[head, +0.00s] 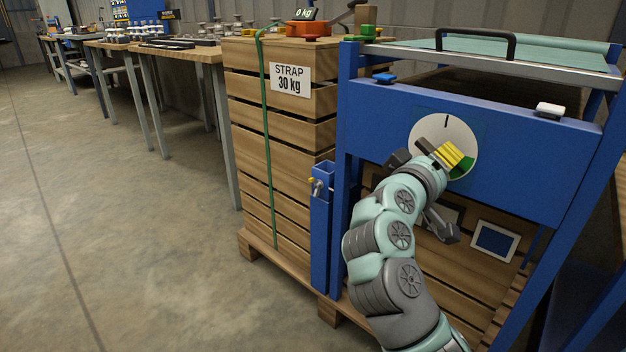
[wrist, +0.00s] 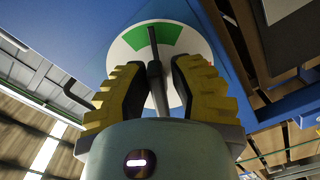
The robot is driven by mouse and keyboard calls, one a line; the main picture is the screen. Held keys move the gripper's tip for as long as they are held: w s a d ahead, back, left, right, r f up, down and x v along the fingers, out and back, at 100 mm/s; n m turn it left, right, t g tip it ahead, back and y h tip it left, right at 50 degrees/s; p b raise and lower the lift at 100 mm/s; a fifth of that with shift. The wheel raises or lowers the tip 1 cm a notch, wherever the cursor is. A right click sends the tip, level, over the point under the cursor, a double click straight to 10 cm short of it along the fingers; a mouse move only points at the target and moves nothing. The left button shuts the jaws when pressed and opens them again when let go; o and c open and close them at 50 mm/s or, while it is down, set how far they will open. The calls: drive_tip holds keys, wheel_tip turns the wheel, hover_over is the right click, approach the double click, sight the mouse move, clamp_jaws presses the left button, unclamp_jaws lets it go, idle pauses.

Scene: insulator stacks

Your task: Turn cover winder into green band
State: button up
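The cover winder is a white dial (head: 427,127) on the blue front panel, with a black mark at its top. A green band (head: 463,168) shows at the dial's lower right; in the wrist view a green band (wrist: 140,37) lies at the top of the dial. My gripper (head: 440,151) is at the dial and hides part of its face. In the wrist view its yellow-backed fingers (wrist: 157,75) stand apart on both sides of a grey handle (wrist: 155,72), with gaps visible. A thin dark bar runs from the handle across the green band.
A strapped wooden crate (head: 245,110) with a 30 kg sign stands to the left. Workbenches line the wall; the floor at left is clear.

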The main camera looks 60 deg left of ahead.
drive_tip(key=o, duration=0.4)
drive_tip(key=shift+r, duration=0.1)
drive_tip(key=shift+c, duration=0.2)
drive_tip(key=shift+s, duration=0.1)
drive_tip(key=v, duration=1.2)
drive_tip(key=shift+a, duration=0.1)
